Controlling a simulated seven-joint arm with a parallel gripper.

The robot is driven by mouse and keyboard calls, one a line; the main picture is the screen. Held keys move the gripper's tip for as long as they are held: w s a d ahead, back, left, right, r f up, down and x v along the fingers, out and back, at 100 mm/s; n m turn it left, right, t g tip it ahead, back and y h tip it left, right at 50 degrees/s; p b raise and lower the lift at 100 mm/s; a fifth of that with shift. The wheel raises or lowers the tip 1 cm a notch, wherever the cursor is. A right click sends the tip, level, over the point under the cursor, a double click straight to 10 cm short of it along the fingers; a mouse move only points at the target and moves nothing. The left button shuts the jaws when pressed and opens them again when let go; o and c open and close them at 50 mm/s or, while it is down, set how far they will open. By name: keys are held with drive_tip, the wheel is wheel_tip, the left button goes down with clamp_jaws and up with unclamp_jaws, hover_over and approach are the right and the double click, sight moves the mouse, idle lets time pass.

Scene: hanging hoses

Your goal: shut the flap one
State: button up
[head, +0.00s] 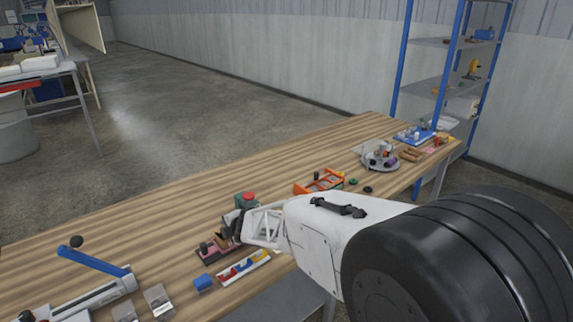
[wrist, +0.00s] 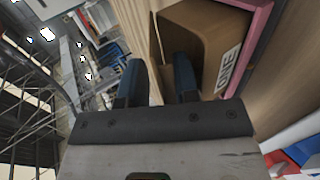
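A brown box-like piece (wrist: 208,38) with a white lettered label (wrist: 228,68) fills the upper middle of the wrist view, beside a pink edge (wrist: 264,40). The lettering is sideways and partly cut off. I cannot clearly tell which part is the flap or how far it stands open. My gripper (wrist: 159,62) shows two dark blue fingers apart, with nothing held between them. The right finger overlaps the brown piece; contact is unclear. In the head view my gripper (head: 236,228) is at the dark pink-based fixture (head: 213,252), hiding part of it.
A green box with a red button (head: 247,200) stands just behind my gripper. A blue block (head: 203,282) and a white tray of coloured pieces (head: 244,267) lie in front. A blue-handled lever device (head: 95,262) is at left. An orange rack (head: 318,183) stands further right. Bare wood lies behind left.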

drive_tip(key=shift+w+a+r+g+h, duration=0.15)
drive_tip(key=shift+a+r+g+h, duration=0.1)
drive_tip(key=shift+g+h, duration=0.35)
drive_tip(key=shift+w+a+r+g+h, duration=0.1)
drive_tip(key=shift+w+r+g+h, duration=0.1)
drive_tip(key=shift+g+h, duration=0.4)
idle(1.2)
drive_tip(key=shift+s+d+r, duration=0.1)
drive_tip(key=shift+r, duration=0.2)
drive_tip(key=w+d+r+m+t, duration=0.1)
drive_tip(key=d+r+m+t, duration=0.2)
drive_tip(key=d+r, duration=1.6)
drive_tip(key=shift+r+m, duration=1.5)
drive_tip(key=shift+m, duration=0.8)
drive_tip(key=shift+d, duration=0.1)
drive_tip(key=shift+w+h, duration=0.1)
drive_tip(key=shift+h, duration=0.2)
